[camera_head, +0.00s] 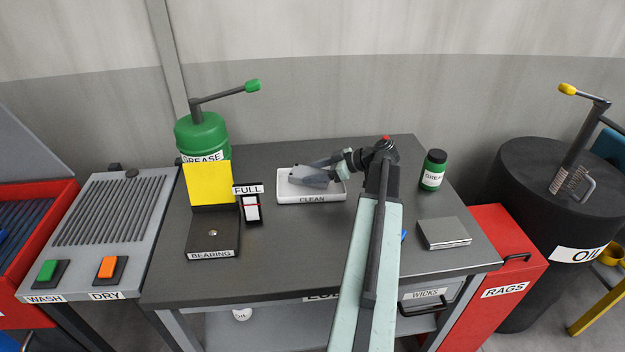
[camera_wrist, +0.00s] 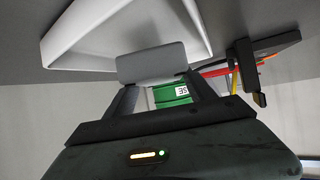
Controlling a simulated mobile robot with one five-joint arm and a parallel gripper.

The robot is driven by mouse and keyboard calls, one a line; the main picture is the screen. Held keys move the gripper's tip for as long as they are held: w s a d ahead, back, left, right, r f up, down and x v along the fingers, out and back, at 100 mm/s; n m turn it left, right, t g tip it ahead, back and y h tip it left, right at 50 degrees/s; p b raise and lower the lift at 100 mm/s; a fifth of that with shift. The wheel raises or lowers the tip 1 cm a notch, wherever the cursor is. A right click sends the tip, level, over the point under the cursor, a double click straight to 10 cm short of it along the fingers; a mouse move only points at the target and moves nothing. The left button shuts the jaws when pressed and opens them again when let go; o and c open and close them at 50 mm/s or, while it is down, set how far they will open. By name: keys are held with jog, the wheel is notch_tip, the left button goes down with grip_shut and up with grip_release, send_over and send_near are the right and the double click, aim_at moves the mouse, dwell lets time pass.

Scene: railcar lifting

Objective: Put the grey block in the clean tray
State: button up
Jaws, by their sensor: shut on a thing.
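The clean tray (camera_head: 283,195) is a shallow white tray labelled CLEAN at the back middle of the table. My gripper (camera_head: 306,177) is over it, reaching in from the right. In the wrist view my gripper (camera_wrist: 158,80) is shut on the grey block (camera_wrist: 152,63), a smooth light grey piece held across the fingertips. The white tray's rim (camera_wrist: 75,40) shows right beside the block in that view. Whether the block touches the tray floor I cannot tell. In the head view the block is hard to pick out from my gripper.
Left of the tray stand a FULL gauge (camera_head: 252,207), a BEARING stand (camera_head: 212,237) and a green grease pump (camera_head: 203,135). On the right are a green jar (camera_head: 433,169) and a flat grey box (camera_head: 444,232). The front middle of the table (camera_head: 270,260) is clear.

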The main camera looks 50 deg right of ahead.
notch_tip(320, 180, down, 3)
jog(key=shift+w+d+f+b, duration=0.1)
jog(key=shift+f+b, duration=0.05)
jog(key=shift+b, duration=0.8)
jog(key=shift+r, duration=0.3)
jog(key=shift+f, duration=0.25)
jog(key=o, duration=1.7)
jog(key=shift+r, duration=0.1)
jog(key=shift+r, duration=0.1)
jog(key=p+v, duration=0.6)
jog(key=v, duration=0.5)
jog(key=shift+r, duration=0.25)
jog(key=shift+s+d, duration=0.1)
jog(key=shift+s, duration=0.35)
